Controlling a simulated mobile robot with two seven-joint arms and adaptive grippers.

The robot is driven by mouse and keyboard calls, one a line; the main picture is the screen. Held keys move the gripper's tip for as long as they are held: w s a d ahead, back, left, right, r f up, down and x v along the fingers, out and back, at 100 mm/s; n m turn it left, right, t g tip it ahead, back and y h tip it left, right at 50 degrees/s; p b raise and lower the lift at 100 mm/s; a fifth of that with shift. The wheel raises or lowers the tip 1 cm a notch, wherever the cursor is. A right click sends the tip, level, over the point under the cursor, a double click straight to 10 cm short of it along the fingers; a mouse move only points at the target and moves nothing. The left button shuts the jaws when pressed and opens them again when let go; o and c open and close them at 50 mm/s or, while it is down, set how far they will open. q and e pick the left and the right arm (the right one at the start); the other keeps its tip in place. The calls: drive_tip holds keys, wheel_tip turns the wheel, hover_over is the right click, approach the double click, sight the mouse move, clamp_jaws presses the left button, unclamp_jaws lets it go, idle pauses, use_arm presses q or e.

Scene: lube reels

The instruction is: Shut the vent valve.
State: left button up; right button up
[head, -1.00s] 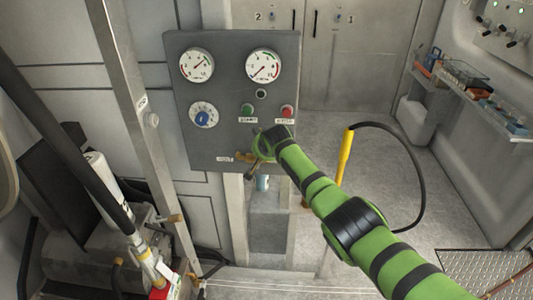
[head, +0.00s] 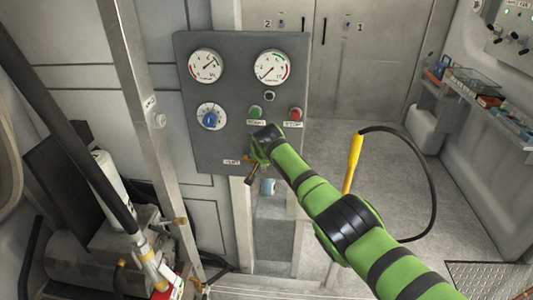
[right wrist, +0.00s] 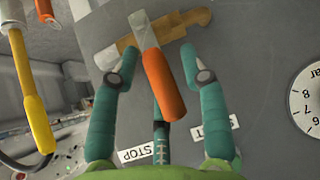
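The vent valve is a brass fitting (right wrist: 180,30) at the lower edge of the grey panel (head: 205,95), beside the VENT label (head: 231,161). In the right wrist view its orange-sleeved lever (right wrist: 165,85) lies crosswise to the brass body. My right gripper (right wrist: 157,72) is open, with a teal finger on each side of the lever and gaps to both. Another finger (right wrist: 160,135) shows below the lever's end. In the head view my right gripper (head: 262,150) is at the panel and hides most of the valve. My left gripper is not in view.
Above the valve are two gauges (head: 272,67), a blue knob (head: 210,119), a green START button (head: 256,112) and a red STOP button (head: 295,113). A yellow-handled hose (head: 353,160) stands at right. A small blue-and-white container (head: 268,187) is below the panel.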

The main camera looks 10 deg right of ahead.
drive_tip(key=shift+a+r, duration=0.1)
drive_tip(key=shift+r, duration=0.1)
drive_tip(key=shift+w, duration=0.1)
drive_tip(key=shift+d+r, duration=0.1)
drive_tip(key=shift+d, duration=0.1)
drive_tip(key=shift+v, duration=0.8)
drive_tip(key=v, duration=1)
drive_tip(key=shift+s+a, duration=0.2)
drive_tip(key=shift+s, duration=0.1)
